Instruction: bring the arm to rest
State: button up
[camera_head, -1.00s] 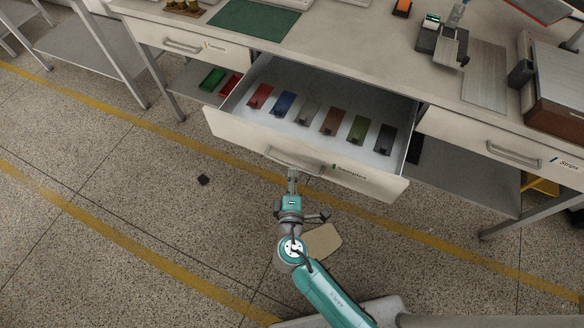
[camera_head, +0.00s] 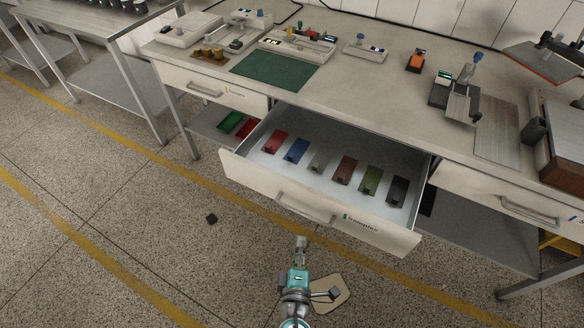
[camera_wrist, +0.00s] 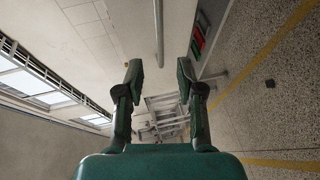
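My gripper (camera_head: 301,243) is in front of the open middle drawer (camera_head: 378,232), below its handle (camera_head: 304,207). It is clear of the handle and holds nothing. In the wrist view my gripper (camera_wrist: 159,75) has its two fingers spread wide apart with nothing between them. The drawer handle also shows in the wrist view as a bar (camera_wrist: 159,35) beyond the fingertips.
The drawer holds a row of several coloured pieces, among them a blue one (camera_head: 296,151). A green mat (camera_head: 275,70) lies on the bench. On the floor are a small black block (camera_head: 211,219) and a tan flat piece (camera_head: 331,293). The floor at left is free.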

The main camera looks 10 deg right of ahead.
jog(key=s+d+f+m+g+y, duration=0.2)
jog(key=s+d, duration=0.2)
jog(key=s, duration=0.4)
jog(key=s+d+f+m+g+y, duration=0.1)
jog(key=s+d+f+m+y, duration=0.1)
jog(key=s+d, duration=0.5)
jog(key=s+r+m+t, duration=0.2)
jog(key=s+r+m, duration=0.8)
jog(key=s+r, duration=0.4)
notch_tip(320, 180, up, 3)
jog(key=shift+d+f+m+t, duration=0.1)
jog(key=shift+d+m+t, duration=0.2)
jog(key=shift+d, duration=0.1)
dwell(4.5)
